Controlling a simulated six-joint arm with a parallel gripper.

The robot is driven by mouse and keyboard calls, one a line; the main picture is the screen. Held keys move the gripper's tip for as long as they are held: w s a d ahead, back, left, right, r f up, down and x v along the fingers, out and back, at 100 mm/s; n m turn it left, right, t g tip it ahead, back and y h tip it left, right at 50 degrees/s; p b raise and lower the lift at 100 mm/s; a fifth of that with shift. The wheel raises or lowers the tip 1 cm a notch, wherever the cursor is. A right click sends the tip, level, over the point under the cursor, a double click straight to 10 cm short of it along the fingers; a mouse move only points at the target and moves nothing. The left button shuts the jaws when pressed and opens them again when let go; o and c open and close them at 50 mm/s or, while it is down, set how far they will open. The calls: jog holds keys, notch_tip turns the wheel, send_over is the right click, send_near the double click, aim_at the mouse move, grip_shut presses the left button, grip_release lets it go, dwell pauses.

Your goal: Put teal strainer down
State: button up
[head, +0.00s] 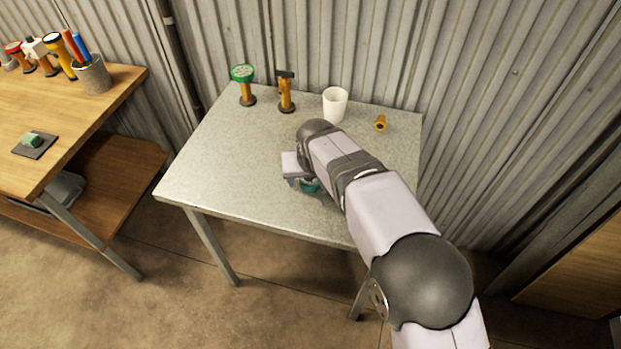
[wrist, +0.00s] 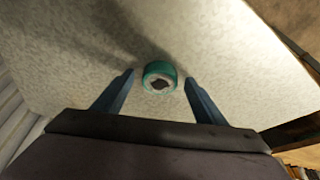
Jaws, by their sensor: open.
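The teal strainer (wrist: 160,75) is a short teal ring with a dark opening. In the wrist view it rests on the pale speckled table, between and just beyond the two dark blue fingertips. My gripper (wrist: 160,82) is open, with a visible gap on each side of the strainer. In the head view only a bit of the teal strainer (head: 310,186) shows under my gripper (head: 300,184), near the table's front middle. My arm hides the rest of it there.
The metal-topped table (head: 230,150) holds a green-topped fitting (head: 243,85), a black-topped fitting (head: 286,92), a white cup (head: 335,104) and a small orange piece (head: 380,123) along the back. The table's left half is clear. A wooden bench (head: 100,110) with tools stands left.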

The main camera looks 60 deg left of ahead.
aim_at(311, 181)
jog(key=shift+c, duration=0.2)
jog(key=c, duration=1.2)
notch_tip(311, 181, up, 10)
